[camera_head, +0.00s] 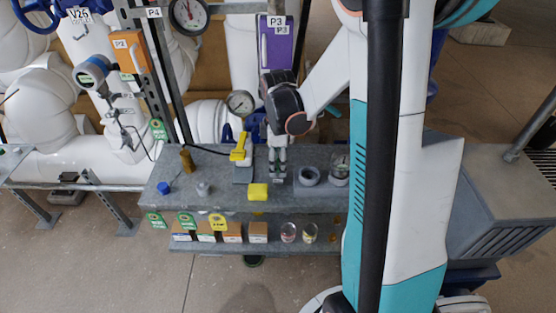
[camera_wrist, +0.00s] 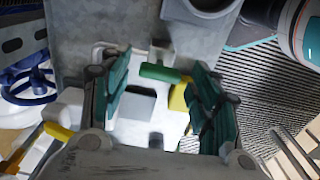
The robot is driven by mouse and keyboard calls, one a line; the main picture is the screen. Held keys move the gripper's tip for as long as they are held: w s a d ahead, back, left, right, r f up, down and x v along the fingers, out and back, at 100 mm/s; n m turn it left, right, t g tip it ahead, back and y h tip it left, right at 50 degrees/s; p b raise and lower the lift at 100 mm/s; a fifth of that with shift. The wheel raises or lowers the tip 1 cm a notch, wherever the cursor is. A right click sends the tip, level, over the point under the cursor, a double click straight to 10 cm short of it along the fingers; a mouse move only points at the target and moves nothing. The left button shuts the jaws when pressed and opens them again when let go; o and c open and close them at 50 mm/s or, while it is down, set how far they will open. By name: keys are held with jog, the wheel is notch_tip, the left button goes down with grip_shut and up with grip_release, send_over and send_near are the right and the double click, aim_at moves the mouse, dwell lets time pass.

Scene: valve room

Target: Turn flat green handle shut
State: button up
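The green handle (camera_wrist: 160,73) shows in the wrist view as a short green bar lying across the gap between my fingers, over a pale fixture. My gripper (camera_wrist: 160,105) is open, with one dark green finger pad on each side of the bar and visible space between. I cannot tell how deep the fingers reach around it. In the head view my gripper (camera_head: 278,170) points down over the grey bench, right of the upright yellow handle (camera_head: 239,149). The green handle is not clearly visible there, with my gripper in that area.
A yellow block (camera_head: 258,192) sits at the bench's front edge. A grey ring (camera_head: 309,177) and a gauge (camera_head: 340,166) stand to the right. A blue cap (camera_head: 164,187) lies left. Pipes and another gauge (camera_head: 240,103) stand behind. A lower shelf carries small boxes (camera_head: 258,232).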

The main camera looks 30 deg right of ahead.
jog(key=c, duration=0.8)
jog(key=shift+m, duration=0.3)
jog(key=m, duration=0.3)
jog(key=shift+m, duration=0.3)
jog(key=m, duration=0.4)
jog(key=shift+m+b, duration=0.3)
jog(key=m, duration=0.4)
jog(key=shift+m, duration=2.5)
